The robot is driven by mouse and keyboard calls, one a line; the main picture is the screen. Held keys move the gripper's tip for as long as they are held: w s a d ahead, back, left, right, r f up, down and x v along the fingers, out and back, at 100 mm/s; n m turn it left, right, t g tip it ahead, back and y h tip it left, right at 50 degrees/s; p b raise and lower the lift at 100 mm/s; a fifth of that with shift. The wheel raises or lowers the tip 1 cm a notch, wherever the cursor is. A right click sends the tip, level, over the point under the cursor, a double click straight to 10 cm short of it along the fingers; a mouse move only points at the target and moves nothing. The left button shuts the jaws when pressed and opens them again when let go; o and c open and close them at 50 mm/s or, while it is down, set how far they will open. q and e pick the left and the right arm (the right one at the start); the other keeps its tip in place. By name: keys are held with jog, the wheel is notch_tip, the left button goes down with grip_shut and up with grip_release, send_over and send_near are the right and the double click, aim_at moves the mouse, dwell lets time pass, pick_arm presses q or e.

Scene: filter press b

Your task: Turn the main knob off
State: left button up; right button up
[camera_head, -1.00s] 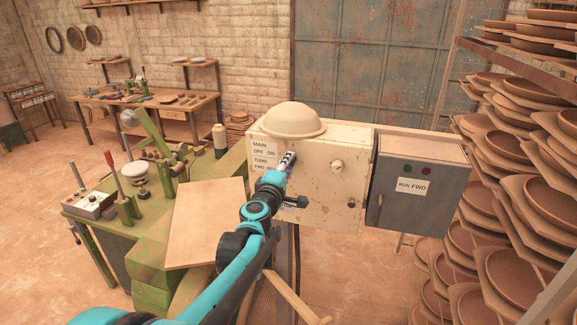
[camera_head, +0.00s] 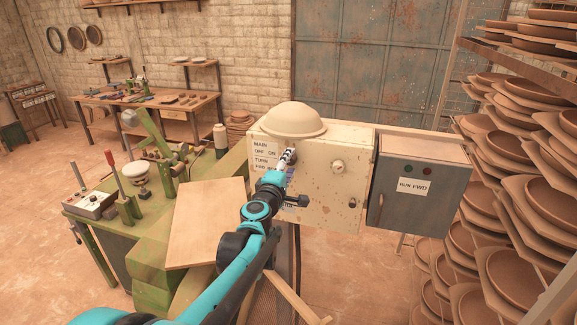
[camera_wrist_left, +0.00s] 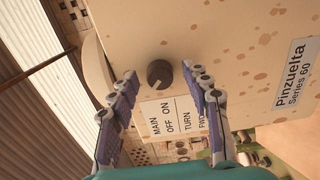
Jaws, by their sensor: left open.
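The main knob (camera_wrist_left: 159,73) is a dark round knob on the cream control box (camera_head: 322,190), beside the label "MAIN OFF ON" (camera_wrist_left: 163,118). In the left wrist view it stands between the fingertips of my left gripper (camera_wrist_left: 161,76), with a visible gap on each side. The gripper is open and empty. In the head view the left gripper (camera_head: 286,160) is in front of the box face and hides the main knob. The same label (camera_head: 264,150) is just left of it. My right gripper is not in view.
A beige dome (camera_head: 292,119) sits on top of the box. A grey box labelled "RUN FWD" (camera_head: 415,200) adjoins on the right. A green bench (camera_head: 152,245) with a tilted wooden board (camera_head: 207,220) is at left. Racks of brown plates (camera_head: 510,190) fill the right side.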

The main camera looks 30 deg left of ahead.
pick_arm(q)
jog(key=v, duration=1.2)
jog(key=shift+a+f, duration=0.1)
